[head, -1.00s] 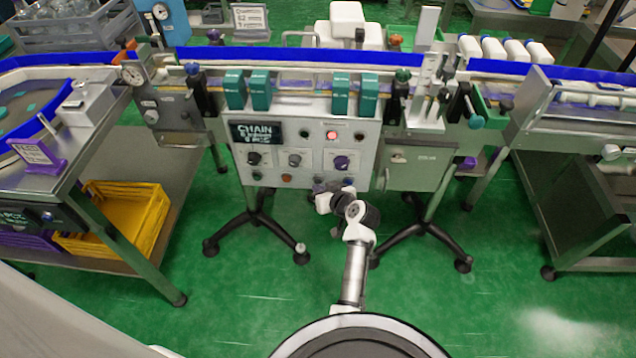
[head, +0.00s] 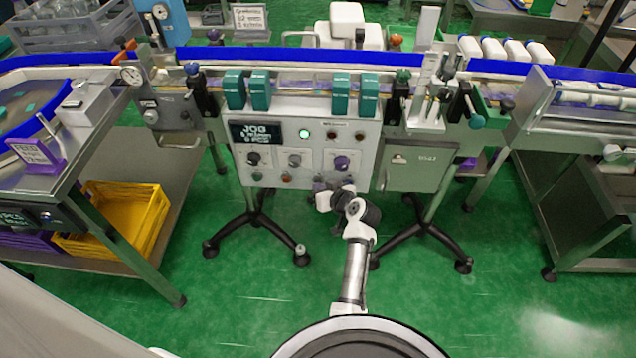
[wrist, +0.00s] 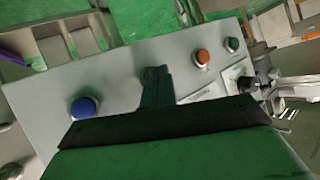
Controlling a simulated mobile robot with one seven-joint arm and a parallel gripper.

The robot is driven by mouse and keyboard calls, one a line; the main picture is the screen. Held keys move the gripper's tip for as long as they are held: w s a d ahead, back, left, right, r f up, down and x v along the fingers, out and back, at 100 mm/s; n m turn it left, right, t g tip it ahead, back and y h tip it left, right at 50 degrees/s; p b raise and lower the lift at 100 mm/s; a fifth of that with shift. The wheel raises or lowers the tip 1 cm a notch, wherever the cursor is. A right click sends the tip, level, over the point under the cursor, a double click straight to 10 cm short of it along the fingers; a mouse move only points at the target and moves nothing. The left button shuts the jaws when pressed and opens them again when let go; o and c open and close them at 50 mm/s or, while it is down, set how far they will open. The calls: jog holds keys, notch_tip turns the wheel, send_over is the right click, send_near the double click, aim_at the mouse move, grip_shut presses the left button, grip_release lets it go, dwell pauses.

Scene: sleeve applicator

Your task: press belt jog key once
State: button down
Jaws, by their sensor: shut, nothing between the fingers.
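The control panel (head: 310,160) faces me, its display (head: 256,132) reading JOG and its round lamp (head: 304,134) lit green. Along its lower edge are a green key (head: 257,176) and an orange key (head: 287,178). In the wrist view the green key (wrist: 232,44), orange key (wrist: 202,57) and a blue key (wrist: 85,107) show in a row. My gripper (wrist: 155,76) is shut and empty, its tip at the panel face between the orange and blue keys. In the head view my gripper (head: 322,188) is at the panel's lower edge. Whatever lies under the tip is hidden; I cannot tell if it touches.
A second grey box (head: 418,170) hangs right of the panel. Stand legs (head: 258,225) spread below on both sides. A yellow crate (head: 125,220) is on the left cart. Green floor between me and the panel is open.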

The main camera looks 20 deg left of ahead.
dwell(0.4)
jog(key=shift+s+d, duration=0.2)
jog(key=shift+s, duration=0.55)
jog(key=s, duration=0.2)
jog(key=s+d+p, duration=0.1)
jog(key=s, duration=0.1)
jog(key=shift+s+d, duration=0.2)
jog(key=shift+s, duration=0.2)
dwell(0.5)
